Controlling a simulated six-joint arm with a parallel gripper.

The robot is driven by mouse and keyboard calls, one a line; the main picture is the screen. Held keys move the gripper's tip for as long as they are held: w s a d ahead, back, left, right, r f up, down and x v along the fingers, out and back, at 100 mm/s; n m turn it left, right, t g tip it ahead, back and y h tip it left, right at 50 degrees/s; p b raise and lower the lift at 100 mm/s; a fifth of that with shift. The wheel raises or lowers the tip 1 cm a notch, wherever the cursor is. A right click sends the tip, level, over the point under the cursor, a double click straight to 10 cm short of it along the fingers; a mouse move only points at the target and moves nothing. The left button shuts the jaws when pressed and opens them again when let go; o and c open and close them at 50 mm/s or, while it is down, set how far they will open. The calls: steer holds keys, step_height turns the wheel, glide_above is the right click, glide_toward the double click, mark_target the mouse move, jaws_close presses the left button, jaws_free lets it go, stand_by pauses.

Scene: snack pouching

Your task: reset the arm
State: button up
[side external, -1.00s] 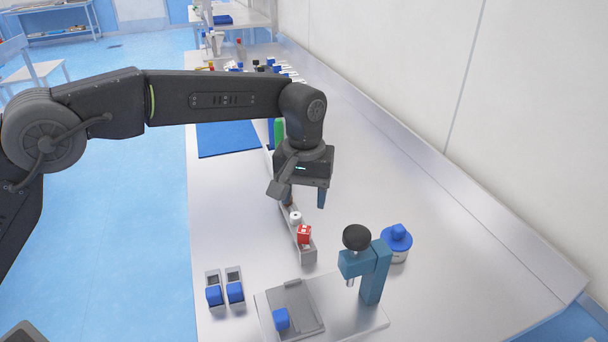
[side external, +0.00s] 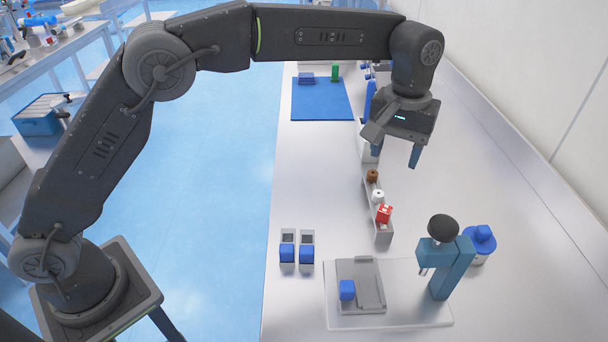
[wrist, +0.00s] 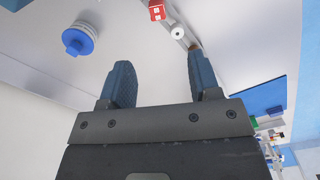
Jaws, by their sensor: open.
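My gripper (side external: 396,157) is open and empty, fingers pointing down, above the far end of a narrow grey rack (side external: 382,232). Its two blue fingers stand apart in the wrist view (wrist: 160,62), with nothing between them. The rack bears a brown roll-like piece (side external: 372,175), a white one (side external: 378,195) and a red box (side external: 384,213). The white piece (wrist: 178,33) and red box (wrist: 157,11) also show at the top of the wrist view. The gripper looks clear of all of them.
A blue press with a black knob (side external: 443,228) stands on a pale base plate beside a grey tray (side external: 366,270) with a blue block (side external: 347,289). A blue-lidded jar (side external: 479,240) is right. Two small holders (side external: 288,238) with blue blocks are left. A blue mat (side external: 321,98) lies behind.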

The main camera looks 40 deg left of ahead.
steer(key=s+a+r+m+t, duration=0.1)
steer(key=s+a+r+t, duration=0.2)
steer(key=s+a+r, duration=0.75)
steer(key=s+a+f+m+t, duration=0.1)
steer(key=s+a+f, duration=0.2)
steer(key=s, duration=0.6)
steer(key=s+a+f+m+t, duration=0.1)
steer(key=s+a+f, duration=0.3)
steer(key=s+a, duration=0.4)
steer(key=shift+s+f+t, duration=0.3)
steer(key=shift+s, duration=0.15)
